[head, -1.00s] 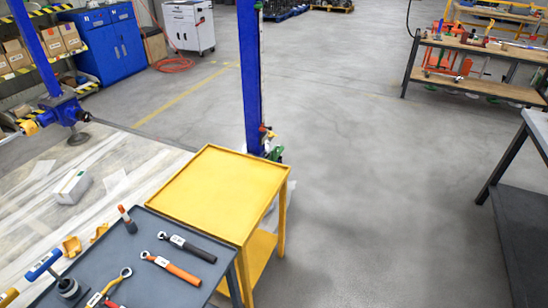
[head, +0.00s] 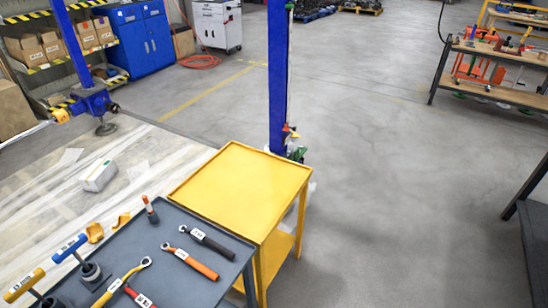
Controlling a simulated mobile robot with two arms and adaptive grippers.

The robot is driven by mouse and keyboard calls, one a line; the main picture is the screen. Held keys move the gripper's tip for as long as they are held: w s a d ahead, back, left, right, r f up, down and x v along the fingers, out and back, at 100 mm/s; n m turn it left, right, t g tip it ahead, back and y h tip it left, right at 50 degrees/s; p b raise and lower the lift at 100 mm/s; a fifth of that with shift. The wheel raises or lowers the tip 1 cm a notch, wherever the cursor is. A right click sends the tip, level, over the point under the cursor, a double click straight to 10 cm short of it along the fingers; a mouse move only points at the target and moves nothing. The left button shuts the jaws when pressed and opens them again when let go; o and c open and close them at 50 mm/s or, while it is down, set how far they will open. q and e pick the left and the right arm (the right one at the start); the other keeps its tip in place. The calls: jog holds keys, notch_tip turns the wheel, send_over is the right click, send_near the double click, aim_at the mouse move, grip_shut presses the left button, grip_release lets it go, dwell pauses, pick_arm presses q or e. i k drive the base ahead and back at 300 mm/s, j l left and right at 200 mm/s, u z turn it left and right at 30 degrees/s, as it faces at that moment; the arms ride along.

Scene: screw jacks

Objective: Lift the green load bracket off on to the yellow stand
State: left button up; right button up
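The yellow stand (head: 240,188) is a square, lipped table with a bare top and a lower shelf, at the middle of the head view. A small green part (head: 297,154) shows just behind its far right corner, low beside the blue post; it may be the green load bracket, but it is partly hidden and too small to be sure. Neither of my grippers is in view.
The blue post (head: 278,75) rises behind the stand. A grey tool table (head: 190,222) with ratchets and T-handles adjoins the stand's near left side. A blue jack (head: 95,100) stands at the left. A workbench (head: 500,90) stands far right. The floor right of the stand is clear.

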aim_at(298, 153)
jog(key=i+l+u, duration=0.1)
jog(key=u, duration=0.3)
jog(key=i+l+u, duration=0.1)
jog(key=l+u, duration=0.15)
jog(key=u, duration=0.2)
jog(key=i+l+u, duration=0.1)
jog(key=l+u, duration=0.15)
jog(key=u, duration=0.15)
jog(key=l+u, duration=0.2)
jog(key=u, duration=0.2)
